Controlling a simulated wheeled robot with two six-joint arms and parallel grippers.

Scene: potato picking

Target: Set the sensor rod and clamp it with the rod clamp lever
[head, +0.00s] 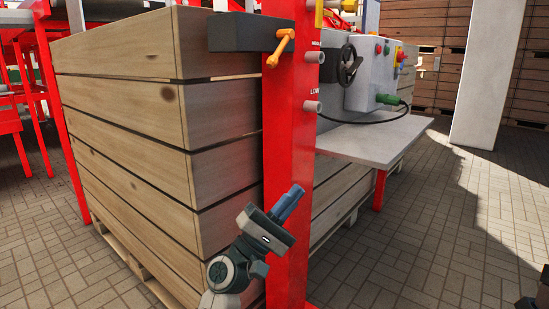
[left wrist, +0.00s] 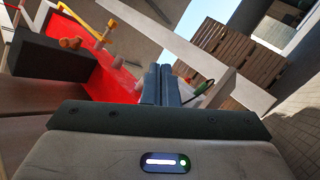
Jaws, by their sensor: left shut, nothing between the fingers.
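A dark horizontal bar (head: 240,32) sticks out to the left from the red post (head: 285,140); I cannot tell whether it is the sensor rod or its holder. An orange lever (head: 281,47), which looks like the clamp lever, sits at the bar's right end and points down. In the left wrist view the bar (left wrist: 40,62) and the orange lever (left wrist: 70,43) show at upper left. My left gripper (head: 289,201) is shut and empty, in front of the post and well below the lever. Its closed fingers (left wrist: 162,84) point up in the left wrist view.
Grey pegs (head: 314,57) stand on the post, one near a LOW label. A yellow bracket (head: 319,12) is above. A control box (head: 365,75) with a black handwheel stands behind a grey shelf (head: 375,138). Stacked wooden crates (head: 120,110) fill the left.

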